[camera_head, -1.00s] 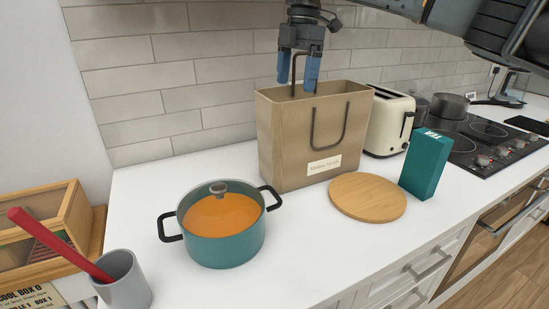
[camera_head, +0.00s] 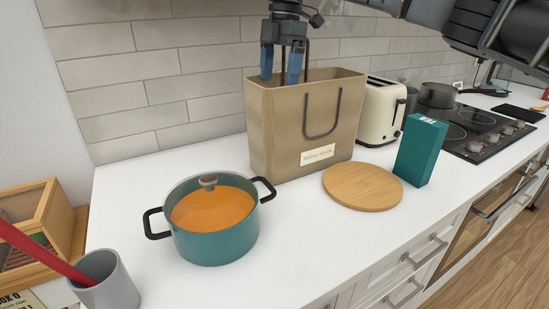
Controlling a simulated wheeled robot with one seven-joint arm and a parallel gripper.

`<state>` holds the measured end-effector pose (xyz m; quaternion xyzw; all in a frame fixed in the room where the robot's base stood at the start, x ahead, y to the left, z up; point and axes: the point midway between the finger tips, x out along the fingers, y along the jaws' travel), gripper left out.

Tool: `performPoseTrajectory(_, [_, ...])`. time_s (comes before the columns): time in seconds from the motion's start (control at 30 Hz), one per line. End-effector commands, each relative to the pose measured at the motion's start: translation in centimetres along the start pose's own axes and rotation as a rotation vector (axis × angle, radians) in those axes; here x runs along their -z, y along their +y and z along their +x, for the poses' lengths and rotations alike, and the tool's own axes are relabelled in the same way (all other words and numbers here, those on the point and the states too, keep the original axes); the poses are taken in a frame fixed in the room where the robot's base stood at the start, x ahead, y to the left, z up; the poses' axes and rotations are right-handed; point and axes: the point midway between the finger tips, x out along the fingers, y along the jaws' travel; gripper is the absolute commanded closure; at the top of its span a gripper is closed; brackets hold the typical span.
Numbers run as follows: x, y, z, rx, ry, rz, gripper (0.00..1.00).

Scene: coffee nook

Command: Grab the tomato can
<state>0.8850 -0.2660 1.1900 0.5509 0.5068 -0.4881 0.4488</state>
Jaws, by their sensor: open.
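No tomato can shows in the head view. A tan paper bag (camera_head: 284,135) with dark handles stands upright on the white counter, and its inside is mostly hidden from this angle. My gripper (camera_head: 280,80) points down over the bag's opening, with its blue fingers apart and nothing visible between them. The fingertips are at about the height of the bag's rim in the picture. I cannot tell whether they have entered the bag.
A teal pot (camera_head: 215,240) with an orange lid stands front left of the bag. A round wooden board (camera_head: 363,187), a teal box (camera_head: 420,151) and a cream toaster (camera_head: 380,112) are to the right. A grey cup (camera_head: 108,285) is at lower left.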

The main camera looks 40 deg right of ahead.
Motion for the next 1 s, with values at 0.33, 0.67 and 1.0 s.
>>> performPoseTrajectory(0.33, [-0.6, 0.0, 5.1, 0.0, 0.0, 0.0, 0.16])
performPoseTrajectory(0.67, [-0.9, 0.0, 7.5, 0.001, 0.0, 0.0, 0.16])
performPoseTrajectory(1.0, [-0.8, 0.0, 10.2, 0.002, 0.001, 0.0, 0.16])
